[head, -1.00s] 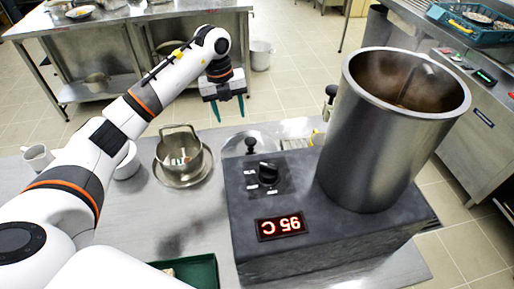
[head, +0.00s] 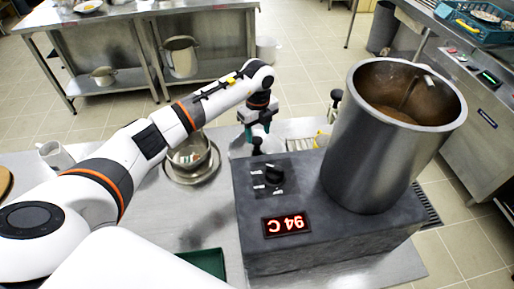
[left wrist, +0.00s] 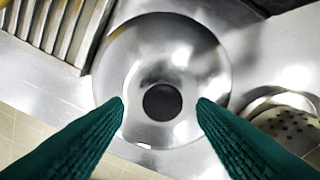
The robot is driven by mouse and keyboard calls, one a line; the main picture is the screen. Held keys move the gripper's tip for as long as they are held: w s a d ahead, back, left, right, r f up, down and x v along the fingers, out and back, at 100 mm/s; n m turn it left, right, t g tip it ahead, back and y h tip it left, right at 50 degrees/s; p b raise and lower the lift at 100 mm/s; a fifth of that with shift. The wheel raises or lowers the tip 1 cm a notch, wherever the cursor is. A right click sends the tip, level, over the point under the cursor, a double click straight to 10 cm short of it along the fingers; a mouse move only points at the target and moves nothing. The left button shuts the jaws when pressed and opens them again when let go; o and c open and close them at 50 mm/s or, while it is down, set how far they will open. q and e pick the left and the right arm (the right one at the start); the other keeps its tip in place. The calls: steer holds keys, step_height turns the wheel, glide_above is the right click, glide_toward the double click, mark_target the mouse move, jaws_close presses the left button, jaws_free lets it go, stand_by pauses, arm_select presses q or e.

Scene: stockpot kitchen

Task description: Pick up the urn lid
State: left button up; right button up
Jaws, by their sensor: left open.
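The urn lid (left wrist: 160,62) is a round, shiny steel disc with a black knob (left wrist: 162,102) at its centre, lying on the metal counter. In the head view only part of the lid (head: 238,148) shows, behind the urn's dark base and below my gripper. My left gripper (head: 257,131) points down over the lid, open and empty. In the left wrist view its green fingertips (left wrist: 160,104) are on either side of the knob, apart from it. I cannot tell the exact height above the knob. My right gripper is not in view.
The open steel urn (head: 385,150) stands on a dark base with a 94 C display (head: 286,225), right of the lid. A slatted rack (left wrist: 65,28) lies beside the lid. A green tray (head: 205,262) is at the front.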

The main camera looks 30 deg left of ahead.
mark_target(257, 139)
arm_select(q)
step_height(257, 139, down, 4)
steer(key=shift+a+f+p, duration=0.15)
steer(key=shift+f+p, duration=0.05)
steer(key=shift+p, duration=0.45)
steer(key=shift+c, duration=0.3)
steer(key=c, duration=1)
steer(key=shift+o, duration=0.2)
steer(key=shift+r, duration=0.1)
